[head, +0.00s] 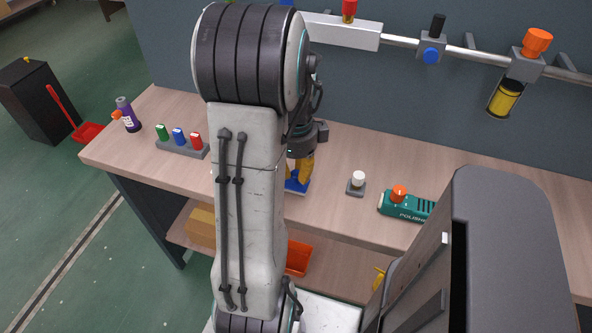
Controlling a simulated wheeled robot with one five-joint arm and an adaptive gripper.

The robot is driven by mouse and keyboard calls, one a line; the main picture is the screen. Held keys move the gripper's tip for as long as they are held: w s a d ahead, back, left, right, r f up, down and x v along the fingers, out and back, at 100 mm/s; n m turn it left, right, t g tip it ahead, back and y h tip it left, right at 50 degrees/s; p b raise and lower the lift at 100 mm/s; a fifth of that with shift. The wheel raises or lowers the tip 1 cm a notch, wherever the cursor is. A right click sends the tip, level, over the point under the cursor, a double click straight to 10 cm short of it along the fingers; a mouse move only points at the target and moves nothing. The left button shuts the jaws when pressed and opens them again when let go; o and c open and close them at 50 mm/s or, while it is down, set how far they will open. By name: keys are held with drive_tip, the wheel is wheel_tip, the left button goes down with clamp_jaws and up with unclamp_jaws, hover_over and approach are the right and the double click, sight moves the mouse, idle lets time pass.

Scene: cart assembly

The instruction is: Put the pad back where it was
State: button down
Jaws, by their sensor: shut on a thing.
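My gripper (301,174) is low over the middle of the workbench, mostly behind my own arm. Its yellow fingers are shut on a small blue piece (297,185), which looks like the pad. Much of this piece is hidden by my arm and fingers. I cannot tell whether it touches the bench top. A green polisher (408,207) with an orange knob lies on the bench to the right, partly hidden by a dark part in front.
The workbench (345,150) carries a purple bottle (127,115), a grey rack (183,147) with green, blue and red pieces, and a white-knobbed block (357,182). A metal rail (400,41) with fittings runs along the back wall. An orange bin (299,257) sits on the lower shelf.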

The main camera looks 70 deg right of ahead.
drive_tip(key=shift+f, duration=0.1)
drive_tip(key=c, duration=1.2)
unclamp_jaws()
drive_tip(key=shift+o, duration=0.2)
wheel_tip(320, 180, up, 12)
drive_tip(key=p, duration=0.1)
drive_tip(key=shift+p, duration=0.4)
